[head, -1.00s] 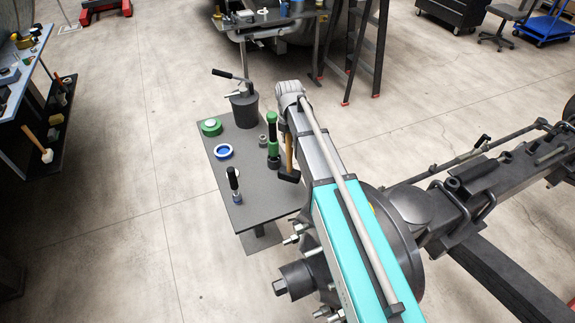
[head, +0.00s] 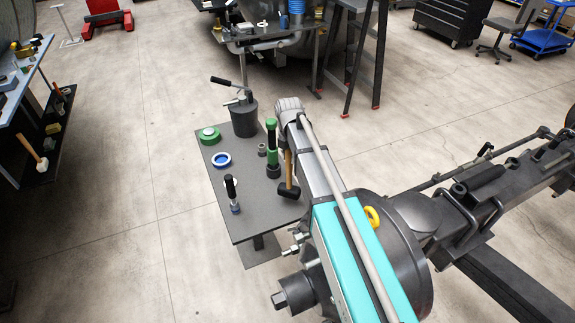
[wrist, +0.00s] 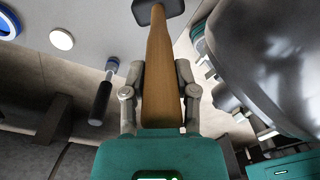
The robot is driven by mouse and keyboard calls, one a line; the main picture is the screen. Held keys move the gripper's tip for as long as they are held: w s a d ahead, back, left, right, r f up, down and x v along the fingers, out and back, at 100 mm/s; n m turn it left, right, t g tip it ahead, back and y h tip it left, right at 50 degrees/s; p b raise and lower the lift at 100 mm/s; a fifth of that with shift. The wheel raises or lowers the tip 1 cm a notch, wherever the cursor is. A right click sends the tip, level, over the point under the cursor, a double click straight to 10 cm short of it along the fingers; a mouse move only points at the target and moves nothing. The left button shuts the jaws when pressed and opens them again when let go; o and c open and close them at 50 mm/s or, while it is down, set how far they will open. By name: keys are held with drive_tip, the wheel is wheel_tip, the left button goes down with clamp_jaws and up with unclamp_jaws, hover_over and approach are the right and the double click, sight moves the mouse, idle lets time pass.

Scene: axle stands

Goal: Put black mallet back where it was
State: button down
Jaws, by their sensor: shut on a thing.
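The black mallet has a black head (head: 288,191) and a wooden handle (head: 288,163). In the head view it hangs head down beside my arm, over the right edge of the grey table (head: 258,222) as seen from here. Whether the head touches the table cannot be told. In the wrist view my gripper (wrist: 160,76) is shut around the wooden handle, one finger on each side. The mallet head (wrist: 158,12) shows at the top of that view. My arm hides the gripper fingers in the head view.
On the table stand a dark can with a lever (head: 243,117), a green ring (head: 209,136), a blue ring (head: 221,159), a green bottle-like tool (head: 271,145) and a black-handled tool (head: 232,192). A large hub (head: 385,235) and axle lie right of my arm.

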sight(289, 164)
drive_tip(key=shift+f, duration=0.15)
drive_tip(key=shift+f+b, duration=1.75)
drive_tip(key=shift+b, duration=0.15)
drive_tip(key=shift+f, duration=0.15)
drive_tip(key=shift+c, duration=1.9)
unclamp_jaws()
drive_tip(key=shift+r, duration=0.25)
drive_tip(key=r+p, duration=1.2)
drive_tip(key=shift+w, duration=0.2)
drive_tip(key=shift+f, duration=0.1)
